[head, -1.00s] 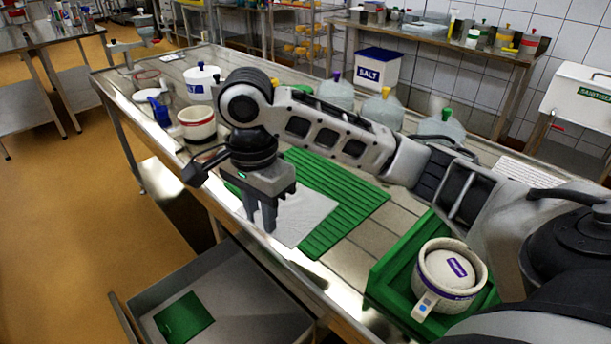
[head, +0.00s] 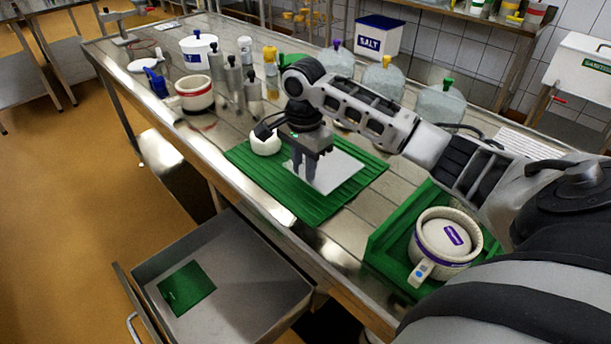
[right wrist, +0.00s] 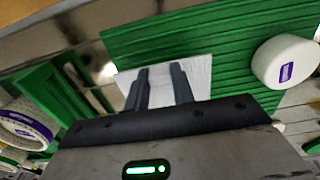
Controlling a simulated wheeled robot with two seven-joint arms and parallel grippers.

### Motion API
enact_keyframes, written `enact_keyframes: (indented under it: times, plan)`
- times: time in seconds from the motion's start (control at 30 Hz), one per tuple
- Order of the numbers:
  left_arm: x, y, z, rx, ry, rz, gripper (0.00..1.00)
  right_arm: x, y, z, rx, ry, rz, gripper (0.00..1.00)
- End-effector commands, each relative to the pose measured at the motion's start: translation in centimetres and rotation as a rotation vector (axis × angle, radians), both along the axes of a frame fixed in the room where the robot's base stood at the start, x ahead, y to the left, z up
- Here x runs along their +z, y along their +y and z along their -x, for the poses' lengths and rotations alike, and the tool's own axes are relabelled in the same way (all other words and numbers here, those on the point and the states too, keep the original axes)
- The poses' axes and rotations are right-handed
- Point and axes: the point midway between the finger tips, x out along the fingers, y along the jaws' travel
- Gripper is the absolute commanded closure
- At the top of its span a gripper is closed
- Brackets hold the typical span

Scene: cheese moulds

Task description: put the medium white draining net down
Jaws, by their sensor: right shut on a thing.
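My right gripper (head: 306,182) is shut on the edge of the white draining net (head: 342,172), a thin flat white square. The net lies level over the green ribbed mat (head: 300,208); I cannot tell whether it touches the mat or hangs just above it. In the right wrist view the fingers (right wrist: 160,72) reach over the net (right wrist: 199,75), with the mat (right wrist: 220,38) behind it. My left gripper is not in view.
A round white cheese (head: 265,143) sits on the mat left of the net. A green tray (head: 385,258) holds a white mould (head: 447,242) at right. A white-red mould (head: 194,94) and several bottles stand farther back. An open drawer (head: 240,312) holds a green sheet (head: 187,288).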

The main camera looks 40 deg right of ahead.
Motion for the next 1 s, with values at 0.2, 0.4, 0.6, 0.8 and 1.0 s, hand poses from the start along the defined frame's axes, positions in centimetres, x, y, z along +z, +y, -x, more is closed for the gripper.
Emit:
enact_keyframes:
  times: [0.2, 0.4, 0.6, 0.8, 1.0]
  plan:
    - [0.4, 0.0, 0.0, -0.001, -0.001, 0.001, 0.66, -2.9, -0.6, -0.2, -0.001, 0.004, 0.002, 1.0]
    - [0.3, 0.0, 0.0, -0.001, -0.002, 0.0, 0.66, -3.8, -0.6, -0.2, 0.0, 0.001, 0.001, 1.0]
    - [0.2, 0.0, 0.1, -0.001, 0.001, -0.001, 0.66, -3.9, -0.6, -0.2, 0.0, 0.001, 0.0, 1.0]
    - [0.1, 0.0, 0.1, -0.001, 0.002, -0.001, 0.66, -4.1, -0.6, -0.2, 0.0, 0.002, 0.0, 0.54]
    - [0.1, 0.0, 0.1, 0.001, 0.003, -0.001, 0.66, -4.1, -0.6, -0.2, 0.0, 0.001, 0.0, 0.54]
